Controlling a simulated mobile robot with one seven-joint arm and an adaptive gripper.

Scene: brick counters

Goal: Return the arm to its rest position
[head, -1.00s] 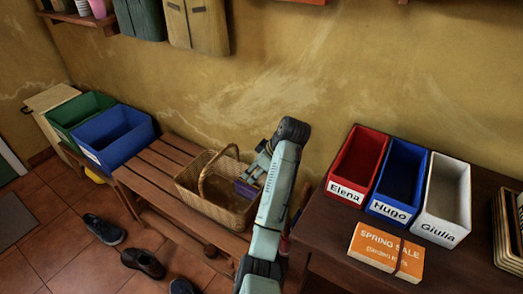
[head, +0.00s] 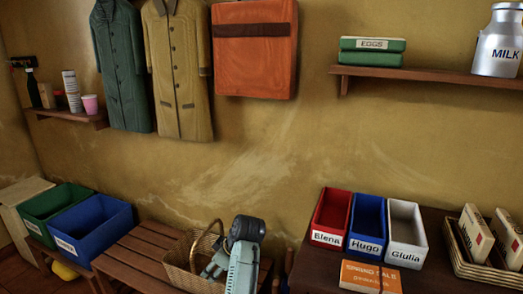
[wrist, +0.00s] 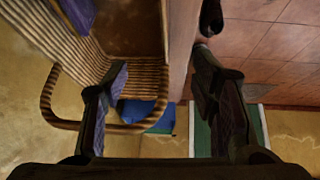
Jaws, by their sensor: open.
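My arm (head: 244,262) rises from the bottom of the head view, bent at a dark joint. My gripper (head: 213,268) points down and left at the right part of the wicker basket (head: 178,263). In the wrist view my gripper (wrist: 160,78) is open, its two dark fingers wide apart with nothing between them. The basket (wrist: 22,18) and its handle are beside the left finger there. A purple item (wrist: 77,14) lies in the basket in the wrist view; the arm and picture edge hide it in the head view.
The basket stands on a slatted wooden bench (head: 137,252). A green bin and a blue bin (head: 92,228) are at left. Coats (head: 177,75) hang above.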

